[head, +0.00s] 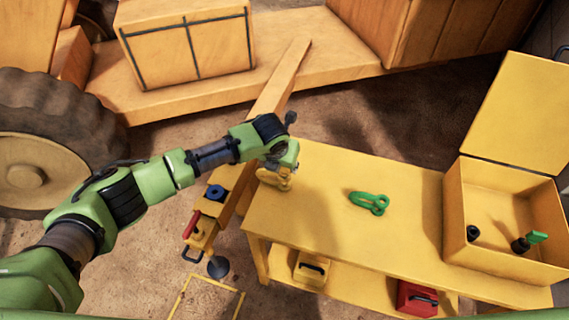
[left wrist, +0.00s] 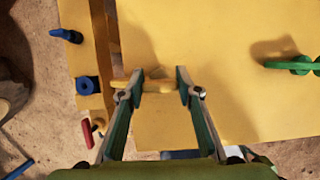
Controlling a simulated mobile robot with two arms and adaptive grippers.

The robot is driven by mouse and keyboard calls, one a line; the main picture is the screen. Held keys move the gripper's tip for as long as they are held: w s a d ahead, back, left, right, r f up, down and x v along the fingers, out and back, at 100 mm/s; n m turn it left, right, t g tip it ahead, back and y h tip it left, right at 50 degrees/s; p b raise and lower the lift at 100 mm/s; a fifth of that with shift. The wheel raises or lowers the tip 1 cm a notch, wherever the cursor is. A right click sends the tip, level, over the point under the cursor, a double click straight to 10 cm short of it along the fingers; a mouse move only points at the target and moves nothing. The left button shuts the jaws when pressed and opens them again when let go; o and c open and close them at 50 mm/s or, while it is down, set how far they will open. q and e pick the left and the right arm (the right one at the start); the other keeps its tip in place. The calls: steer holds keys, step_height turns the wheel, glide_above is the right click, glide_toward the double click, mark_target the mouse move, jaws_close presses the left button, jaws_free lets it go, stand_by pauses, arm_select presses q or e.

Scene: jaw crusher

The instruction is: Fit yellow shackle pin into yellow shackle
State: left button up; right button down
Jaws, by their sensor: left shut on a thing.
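My left gripper (head: 281,172) is at the left end of the yellow table. In the left wrist view its two fingers (left wrist: 158,88) stand well apart, with a yellow piece between them. This piece looks like the yellow shackle (head: 273,181); it also shows in the left wrist view (left wrist: 155,84). A short yellow end sticks out past the left finger. Yellow on yellow makes it hard to tell the shackle from its pin, and I cannot make out the pin separately. I cannot tell whether the piece touches the tabletop. My right gripper is not in view.
A green shackle (head: 378,203) lies mid-table, also in the left wrist view (left wrist: 290,65). An open yellow box (head: 505,259) stands at the right. A yellow beam with a blue ring (head: 216,192) and red handle (head: 190,224) runs left of the table. Cases sit on the lower shelf.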

arm_select(q)
steer(key=shift+f+b, duration=0.4)
steer(key=shift+f, duration=0.4)
steer(key=o, duration=1.3)
steer(key=shift+c, duration=0.2)
steer(key=shift+r, duration=0.15)
steer(key=v, duration=1.1)
steer(key=shift+s+r, duration=0.25)
steer(key=shift+r, duration=0.1)
